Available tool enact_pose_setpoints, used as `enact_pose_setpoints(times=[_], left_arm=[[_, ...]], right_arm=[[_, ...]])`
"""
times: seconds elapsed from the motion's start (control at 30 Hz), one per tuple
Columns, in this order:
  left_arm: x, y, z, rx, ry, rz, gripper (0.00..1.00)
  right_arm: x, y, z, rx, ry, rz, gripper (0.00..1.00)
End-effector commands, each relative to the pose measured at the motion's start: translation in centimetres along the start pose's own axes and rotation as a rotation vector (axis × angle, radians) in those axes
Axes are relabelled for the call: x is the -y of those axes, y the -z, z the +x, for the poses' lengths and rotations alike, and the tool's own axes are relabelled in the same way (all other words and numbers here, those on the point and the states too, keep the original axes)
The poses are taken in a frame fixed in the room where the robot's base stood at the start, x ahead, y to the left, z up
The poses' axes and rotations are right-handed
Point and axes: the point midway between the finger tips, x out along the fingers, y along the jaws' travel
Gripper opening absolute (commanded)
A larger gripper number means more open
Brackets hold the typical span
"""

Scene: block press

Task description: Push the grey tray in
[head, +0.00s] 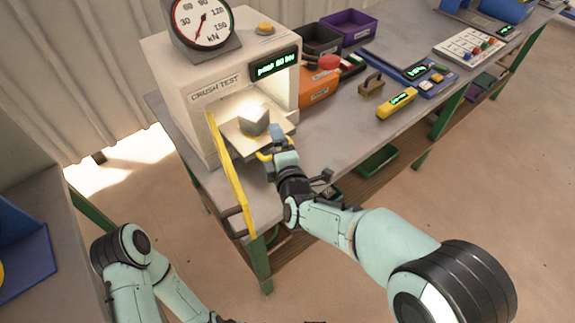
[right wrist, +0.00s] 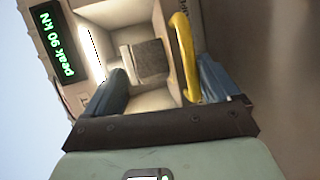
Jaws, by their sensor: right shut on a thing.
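The grey tray (head: 236,137) sticks out of the lit chamber of the press (head: 180,75). A grey block (head: 254,120) sits on it; the block also shows in the right wrist view (right wrist: 146,61). The tray has a yellow handle (right wrist: 184,50) at its front. My right gripper (head: 270,146) is at the front of the tray, shut on the handle, with its blue fingers either side of the handle in the right wrist view. The gripper partly hides the handle in the head view. My left arm is low at the left; its gripper is out of view.
The yellow-edged press door (head: 232,180) stands open left of the tray. A display (head: 275,64) and a dial gauge (head: 202,22) are on the press. Bench front is mostly clear.

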Motion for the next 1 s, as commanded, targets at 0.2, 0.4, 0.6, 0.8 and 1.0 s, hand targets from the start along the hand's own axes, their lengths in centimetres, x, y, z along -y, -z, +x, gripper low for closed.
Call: enact_pose_setpoints(times=[0.2,0.4,0.6,0.8,1.0], left_arm=[[-0.2,0.0,-0.5,-0.002,-0.001,0.001,0.43],[-0.3,0.0,-0.8,-0.003,-0.001,0.001,0.43],[-0.4,0.0,-1.1,-0.004,-0.001,0.001,0.43],[-0.5,0.0,-1.4,-0.005,-0.002,0.002,0.43],[-0.6,0.0,-1.6,-0.006,-0.002,0.002,0.43]], right_arm=[[-1.1,0.7,-1.5,-0.013,-0.037,0.009,0.59],[-0.6,0.7,-2.8,-0.014,-0.037,0.009,0.53],[0.0,0.8,-4.1,-0.015,-0.036,0.007,0.47],[0.5,0.8,-5.4,-0.014,-0.037,0.008,0.41],[1.0,0.7,-6.8,-0.013,-0.035,0.007,0.4]])
